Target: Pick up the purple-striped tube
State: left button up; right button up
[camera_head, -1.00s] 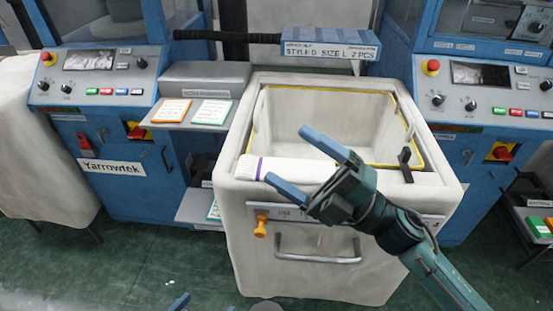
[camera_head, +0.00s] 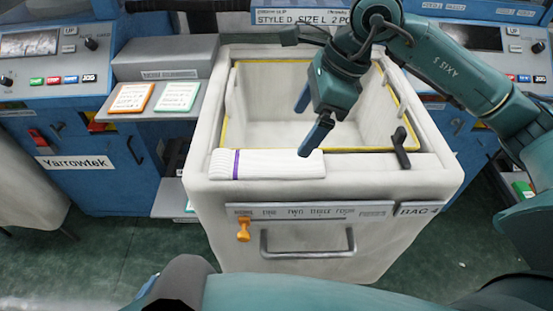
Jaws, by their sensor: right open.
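The purple-striped tube (camera_head: 266,164) is a flat white knitted piece with one purple band near its left end. It lies along the front rim of the pale bin (camera_head: 430,181), left of the middle. My right gripper (camera_head: 309,118) is open and empty, pointing down over the bin opening. Its lower blue finger shows just above the tube's right end. I cannot tell whether they touch. My left gripper does not show clearly; a blue sliver at the bottom left may be part of it.
A black clip (camera_head: 400,148) stands on the bin's right front rim. An orange knob (camera_head: 243,230) and a metal handle (camera_head: 308,244) are on the bin's front. A grey shelf with orange and green cards (camera_head: 177,97) stands at left. Blue machines flank the bin.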

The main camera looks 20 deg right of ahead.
aim_at(279, 160)
jog(key=p+x, duration=0.1)
jog(key=x, duration=0.8)
jog(key=shift+a+f+p, duration=0.1)
jog(key=shift+a+p, duration=0.2)
jog(key=shift+p, duration=0.05)
jog(key=c, duration=1.1)
